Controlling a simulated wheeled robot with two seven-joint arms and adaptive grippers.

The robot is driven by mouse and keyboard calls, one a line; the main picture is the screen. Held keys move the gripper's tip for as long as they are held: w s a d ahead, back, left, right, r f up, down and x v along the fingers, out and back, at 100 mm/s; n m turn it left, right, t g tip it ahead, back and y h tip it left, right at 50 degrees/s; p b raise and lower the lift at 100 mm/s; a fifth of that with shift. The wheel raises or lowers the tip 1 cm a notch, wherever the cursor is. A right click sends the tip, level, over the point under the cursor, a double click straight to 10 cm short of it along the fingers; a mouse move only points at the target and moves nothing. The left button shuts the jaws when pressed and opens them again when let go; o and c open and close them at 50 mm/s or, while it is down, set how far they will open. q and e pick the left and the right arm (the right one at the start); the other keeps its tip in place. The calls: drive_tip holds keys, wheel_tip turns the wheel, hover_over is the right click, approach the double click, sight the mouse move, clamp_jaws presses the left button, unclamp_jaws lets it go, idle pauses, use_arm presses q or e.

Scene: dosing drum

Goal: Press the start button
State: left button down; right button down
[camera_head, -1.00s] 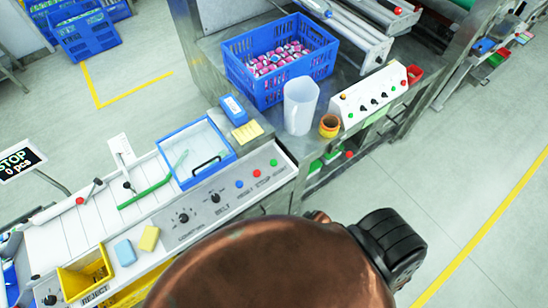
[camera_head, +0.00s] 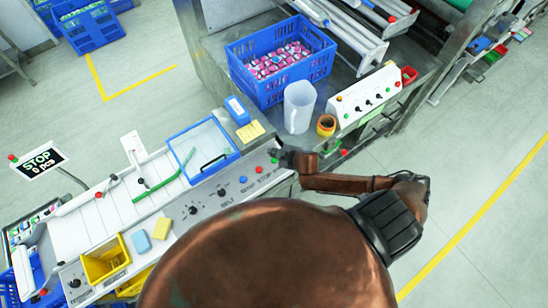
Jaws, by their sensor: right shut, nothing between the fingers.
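The sloped control panel (camera_head: 208,205) runs along the front of the conveyor, with dark knobs and a row of coloured buttons at its right end. The green start button (camera_head: 274,160) is at the right end of that row, right of the red button (camera_head: 259,170) and the blue button (camera_head: 243,180). My right gripper (camera_head: 277,154) is shut and empty, its tips right at the green button; I cannot tell whether they touch it. My left gripper is not in view. The display (camera_head: 39,161) reads STOP, 0 pcs.
A blue-rimmed tray (camera_head: 203,150) lies behind the panel. A white jug (camera_head: 298,107), an orange-rimmed cup (camera_head: 326,125) and a blue crate (camera_head: 282,62) of pink-and-white items stand further back. A second panel (camera_head: 366,95) with buttons is at the right.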

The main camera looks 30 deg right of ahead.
drive_tip(key=shift+w+d+r+n+y, duration=0.15)
drive_tip(key=shift+w+d+r+n, duration=0.1)
drive_tip(key=shift+d+r+n, duration=0.2)
drive_tip(key=shift+w+d+r+n+y, duration=0.15)
drive_tip(key=shift+w+d+r+n, duration=0.15)
drive_tip(key=shift+d, duration=0.25)
drive_tip(key=shift+s+f, duration=0.1)
drive_tip(key=shift+s, duration=0.05)
drive_tip(key=b, duration=0.7)
hover_over(275, 161)
wheel_tip(275, 161, down, 8)
drive_tip(key=shift+d+r, duration=0.1)
drive_tip(key=shift+r, duration=0.15)
drive_tip(key=shift+f+b, duration=0.55)
drive_tip(key=shift+f, duration=0.05)
drive_tip(key=shift+f, duration=0.1)
drive_tip(key=shift+f, duration=0.3)
